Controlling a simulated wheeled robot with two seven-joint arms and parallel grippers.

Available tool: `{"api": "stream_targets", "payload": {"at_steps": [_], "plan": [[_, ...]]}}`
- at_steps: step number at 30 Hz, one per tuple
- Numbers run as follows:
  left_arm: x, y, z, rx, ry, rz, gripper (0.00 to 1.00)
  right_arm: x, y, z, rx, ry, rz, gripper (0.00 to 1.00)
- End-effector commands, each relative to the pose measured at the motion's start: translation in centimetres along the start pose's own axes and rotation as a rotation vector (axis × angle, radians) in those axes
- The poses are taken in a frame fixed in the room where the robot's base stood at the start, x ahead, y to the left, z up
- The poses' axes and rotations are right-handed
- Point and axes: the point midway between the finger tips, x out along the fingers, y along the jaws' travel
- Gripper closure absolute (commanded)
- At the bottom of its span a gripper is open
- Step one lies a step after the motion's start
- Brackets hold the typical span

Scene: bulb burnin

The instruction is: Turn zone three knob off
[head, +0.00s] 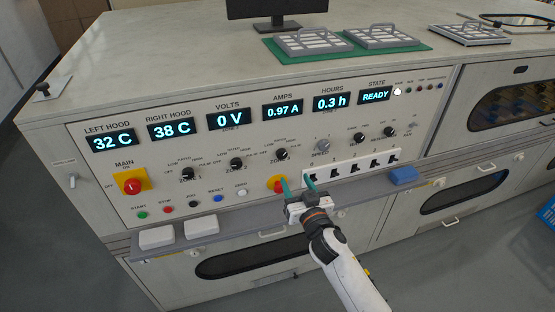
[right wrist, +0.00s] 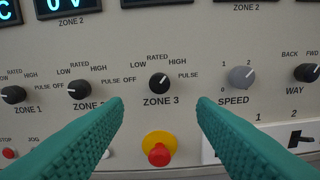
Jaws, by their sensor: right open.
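The zone three knob (right wrist: 159,83) is a black round knob on the pale panel, with OFF at its left and LOW, RATED, HIGH and PULSE around it. Its white mark points to the upper right, roughly toward HIGH. In the head view the knob (head: 282,154) sits below the AMPS display. My right gripper (head: 296,181) is open and empty, its teal fingers pointing at the panel below the knob. In the right wrist view the gripper (right wrist: 160,105) has its fingers apart to either side of the knob, not touching it. My left gripper is not in view.
A red button on yellow (right wrist: 158,152) is just below the knob. The zone two knob (right wrist: 79,89) is to the left and the grey speed knob (right wrist: 241,77) to the right. A white switch strip (head: 352,168) and a grey ledge (head: 225,226) lie lower. The STATE display (head: 375,96) reads READY.

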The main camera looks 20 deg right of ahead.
Motion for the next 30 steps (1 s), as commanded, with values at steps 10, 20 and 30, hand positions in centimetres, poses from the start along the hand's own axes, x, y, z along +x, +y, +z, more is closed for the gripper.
{"api": "stream_targets", "payload": {"at_steps": [10,20,30], "plan": [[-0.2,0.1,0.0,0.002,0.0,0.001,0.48,7.0,0.1,0.0,0.001,0.0,0.0,0.48],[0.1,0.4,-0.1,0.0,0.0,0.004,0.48,9.4,0.0,0.0,0.0,0.001,0.0,0.48],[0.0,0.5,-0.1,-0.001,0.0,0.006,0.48,9.4,0.0,-0.1,0.001,0.001,0.0,0.66]]}}
